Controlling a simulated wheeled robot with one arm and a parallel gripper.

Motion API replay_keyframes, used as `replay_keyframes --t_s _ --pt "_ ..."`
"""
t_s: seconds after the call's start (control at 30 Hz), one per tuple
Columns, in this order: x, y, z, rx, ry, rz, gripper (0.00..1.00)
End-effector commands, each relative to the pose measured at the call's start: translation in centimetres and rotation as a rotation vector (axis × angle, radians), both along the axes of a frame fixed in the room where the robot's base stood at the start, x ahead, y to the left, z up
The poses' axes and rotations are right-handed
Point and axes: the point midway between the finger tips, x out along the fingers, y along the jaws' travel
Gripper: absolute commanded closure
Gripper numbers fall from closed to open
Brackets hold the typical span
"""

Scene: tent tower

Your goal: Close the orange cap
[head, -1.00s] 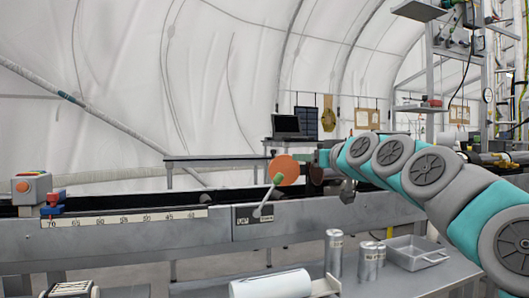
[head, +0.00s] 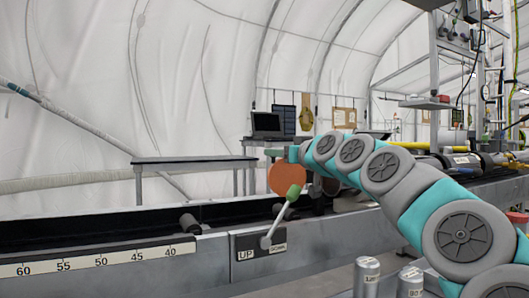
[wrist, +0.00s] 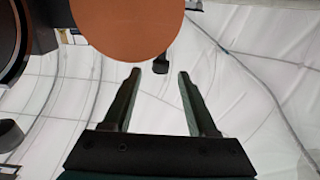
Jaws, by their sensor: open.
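The orange cap (head: 285,177) is a flat round disc, seen nearly face-on in the head view, above the bench rail. In the wrist view the cap (wrist: 128,25) fills the top middle. To its left is the edge of a dark round opening (wrist: 14,40), with the cap swung off it. My gripper (wrist: 160,74) is open and empty, its fingertips just below the cap's lower edge in the wrist view. I cannot tell whether they touch it. In the head view my gripper is beside the cap's upper edge, mostly hidden by my arm.
A lever with a green knob (head: 293,193) stands in front of the cap, above an UP label plate. The long grey bench (head: 100,275) with a number scale runs across the front. Metal cans (head: 367,275) stand at lower right. A laptop (head: 267,125) is behind.

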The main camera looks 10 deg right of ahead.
Motion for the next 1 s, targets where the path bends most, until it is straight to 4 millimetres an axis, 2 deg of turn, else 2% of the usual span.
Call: replay_keyframes --t_s 0.3,0.5,0.7,1.0 --pt "3.8 1.4 -0.2 0.0 0.003 0.001 0.42" --pt "5.6 1.9 0.0 0.0 0.0 -0.002 0.42" --pt "6.5 2.3 0.0 0.0 0.0 0.0 0.42" --pt "6.6 2.3 0.0 0.0 -0.001 0.0 0.42"
